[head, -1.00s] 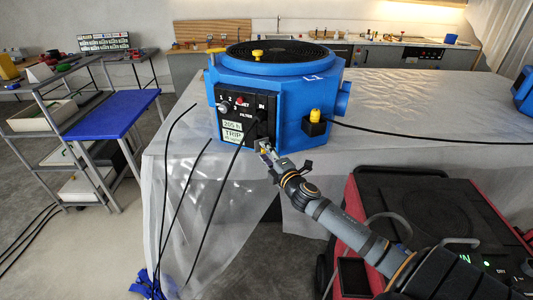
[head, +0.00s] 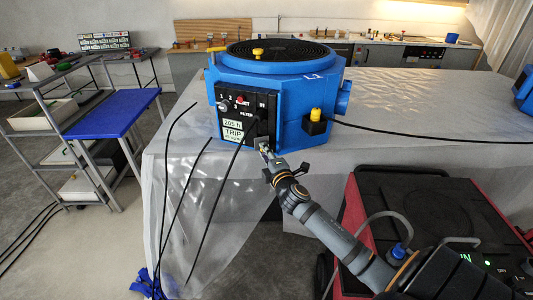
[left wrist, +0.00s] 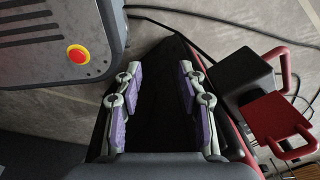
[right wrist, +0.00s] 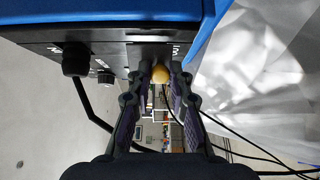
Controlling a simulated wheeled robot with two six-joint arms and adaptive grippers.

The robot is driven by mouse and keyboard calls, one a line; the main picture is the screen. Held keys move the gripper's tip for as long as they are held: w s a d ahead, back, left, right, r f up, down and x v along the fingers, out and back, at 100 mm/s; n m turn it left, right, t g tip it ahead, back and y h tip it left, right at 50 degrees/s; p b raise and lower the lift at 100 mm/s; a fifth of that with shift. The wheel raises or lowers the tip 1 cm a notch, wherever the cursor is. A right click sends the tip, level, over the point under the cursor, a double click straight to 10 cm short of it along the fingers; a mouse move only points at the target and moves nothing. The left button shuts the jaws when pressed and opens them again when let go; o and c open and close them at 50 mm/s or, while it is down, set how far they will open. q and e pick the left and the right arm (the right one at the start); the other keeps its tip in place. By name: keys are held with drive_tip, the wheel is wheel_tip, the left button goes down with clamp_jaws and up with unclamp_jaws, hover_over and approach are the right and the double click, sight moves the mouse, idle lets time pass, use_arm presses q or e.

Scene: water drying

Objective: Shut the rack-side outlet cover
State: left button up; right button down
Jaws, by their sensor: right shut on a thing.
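The blue octagonal drying machine (head: 290,105) stands on the sheet-covered table, a round dark grille on top. Its black control panel (head: 238,122) faces me, with a TRIP label. My right gripper (head: 264,148) is at the panel's lower right corner. In the right wrist view, my right gripper (right wrist: 160,76) is shut on a small yellowish knob (right wrist: 160,73) under the machine's dark panel edge. Its fingertips partly hide the knob. My left gripper (left wrist: 160,75) is open and empty. I cannot clearly make out the outlet cover; a yellow handle (head: 216,49) shows at the machine's upper left.
Black cables (head: 215,200) hang in front of the table. A rack with a blue top (head: 112,113) stands to the left. A red and black unit (head: 425,205) is at the right, below my right arm. A red-and-yellow button (left wrist: 78,54) shows in the left wrist view.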

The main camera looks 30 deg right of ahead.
sight(259, 147)
drive_tip(key=shift+w+a+f+m+g+h+b, duration=0.15)
drive_tip(key=shift+w+m+g+h+b, duration=0.35)
drive_tip(key=shift+m+g+h+b, duration=1)
drive_tip(key=shift+w+a+r+m+g+h+b, duration=0.15)
drive_tip(key=shift+w+m+g+h+b, duration=0.6)
drive_tip(key=shift+m+h+b, duration=1.05)
drive_tip(key=shift+w+a+f+m+g+h+b, duration=0.15)
drive_tip(key=shift+w+m+g+h+b, duration=0.15)
drive_tip(key=shift+m+g+h+b, duration=1.05)
drive_tip(key=shift+n+h, duration=0.45)
drive_tip(key=shift+h, duration=0.3)
drive_tip(key=c, duration=1.2)
unclamp_jaws()
